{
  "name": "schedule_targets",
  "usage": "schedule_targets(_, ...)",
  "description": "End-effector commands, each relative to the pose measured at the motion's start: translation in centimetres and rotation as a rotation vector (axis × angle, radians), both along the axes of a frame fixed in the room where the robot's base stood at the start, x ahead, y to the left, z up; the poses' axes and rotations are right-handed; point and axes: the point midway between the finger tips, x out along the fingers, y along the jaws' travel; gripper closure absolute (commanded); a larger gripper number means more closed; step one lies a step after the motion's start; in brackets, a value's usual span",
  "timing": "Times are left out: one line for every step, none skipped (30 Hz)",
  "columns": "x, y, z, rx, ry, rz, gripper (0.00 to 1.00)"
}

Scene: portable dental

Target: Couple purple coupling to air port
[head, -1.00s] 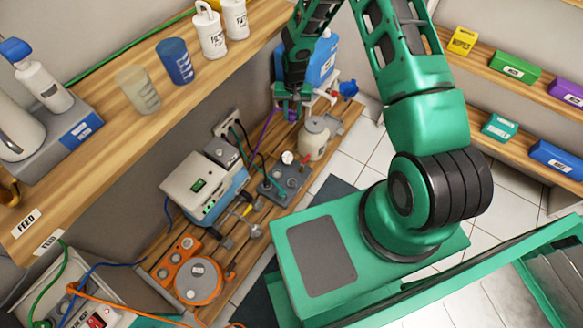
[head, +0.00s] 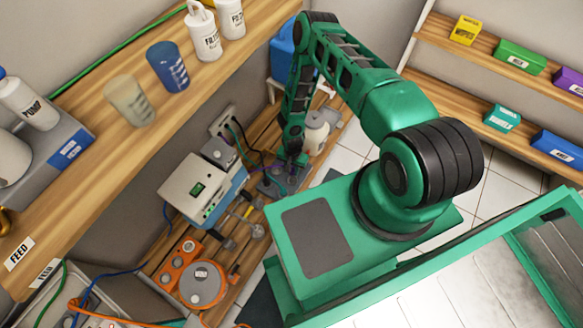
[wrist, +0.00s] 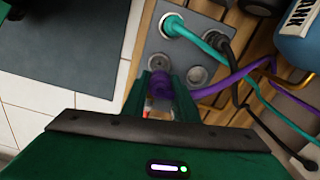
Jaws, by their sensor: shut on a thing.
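My gripper (wrist: 160,98) is shut on the purple coupling (wrist: 161,84), with its purple hose (wrist: 228,82) running off to the right in the wrist view. The coupling is at the near part of a grey plate (wrist: 151,46) with round ports. One open-looking port (wrist: 157,62) is just beyond the coupling, and another port (wrist: 197,76) is to its right. I cannot tell which is the air port, or whether the coupling touches one. In the head view, my gripper (head: 291,160) is low over the grey plate (head: 271,188); the fingers hide the contact area.
A teal hose (wrist: 208,38) and a black cable (wrist: 228,55) leave the plate near the ports. A white and blue machine (head: 200,187) stands left of the plate. A white container (head: 315,133) stands close to the arm, at right. Open tiled floor lies beyond the bench.

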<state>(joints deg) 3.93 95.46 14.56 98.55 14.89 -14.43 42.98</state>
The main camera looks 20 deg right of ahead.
Motion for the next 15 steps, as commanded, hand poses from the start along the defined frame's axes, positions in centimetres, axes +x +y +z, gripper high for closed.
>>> schedule_targets(-0.1,-0.1,-0.2,0.0,0.0,-0.003,0.97)
schedule_targets(-0.1,-0.1,-0.4,-0.001,-0.001,-0.004,0.97)
schedule_targets(-0.1,-0.1,-0.6,-0.001,-0.001,-0.005,0.97)
schedule_targets(-0.1,-0.1,-0.7,0.0,-0.001,-0.005,0.97)
schedule_targets(-0.1,-0.1,-0.9,0.0,-0.001,-0.005,0.97)
schedule_targets(-0.1,-0.1,-1.2,0.0,0.0,-0.005,0.97)
schedule_targets(-0.2,-0.1,-1.5,0.0,0.0,-0.005,0.97)
schedule_targets(-0.2,-0.1,-1.8,0.001,0.001,-0.005,0.97)
schedule_targets(-0.1,-0.1,-2.2,0.0,0.0,-0.006,0.97)
schedule_targets(-0.1,-0.1,-2.5,0.0,0.0,-0.006,0.97)
schedule_targets(-0.2,-0.1,-2.8,0.001,0.001,-0.006,0.97)
schedule_targets(-0.2,-0.1,-3.2,0.001,0.001,-0.006,0.97)
schedule_targets(-0.1,-0.2,-3.5,0.0,0.0,-0.006,0.97)
schedule_targets(-0.1,-0.2,-3.8,0.0,0.0,-0.006,0.97)
schedule_targets(-0.1,-0.2,-4.1,0.0,0.0,-0.006,0.97)
